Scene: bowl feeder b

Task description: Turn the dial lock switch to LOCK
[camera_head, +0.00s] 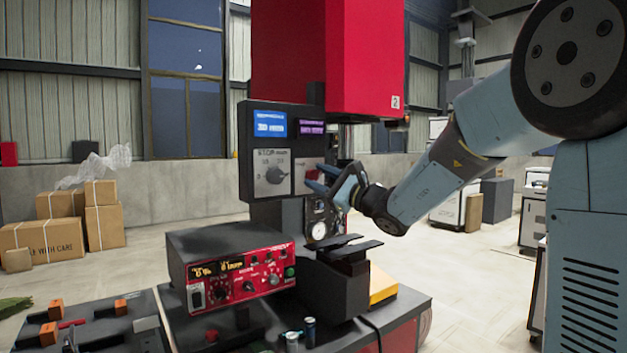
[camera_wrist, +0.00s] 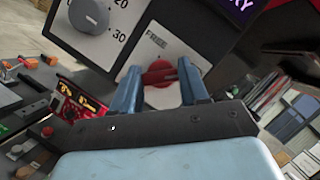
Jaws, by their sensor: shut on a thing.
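The dial lock switch is a red knob (camera_wrist: 160,75) on a white plate (camera_wrist: 150,48) with the printed word "FREE" above it in the wrist view. In the head view the red switch (camera_head: 312,174) sits right of the grey dial on the dark control panel, partly covered by my gripper. My gripper (camera_head: 319,180) reaches it from the right. In the wrist view both blue fingers (camera_wrist: 160,88) stand on either side of the knob and are shut on it. The LOCK marking cannot be read.
A grey dial (camera_head: 273,175) on its own white plate and two lit displays (camera_head: 270,124) are close by. Below stand a red-fronted control box (camera_head: 240,280) and a dark bracket (camera_head: 345,255). Cardboard boxes (camera_head: 65,235) lie far left.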

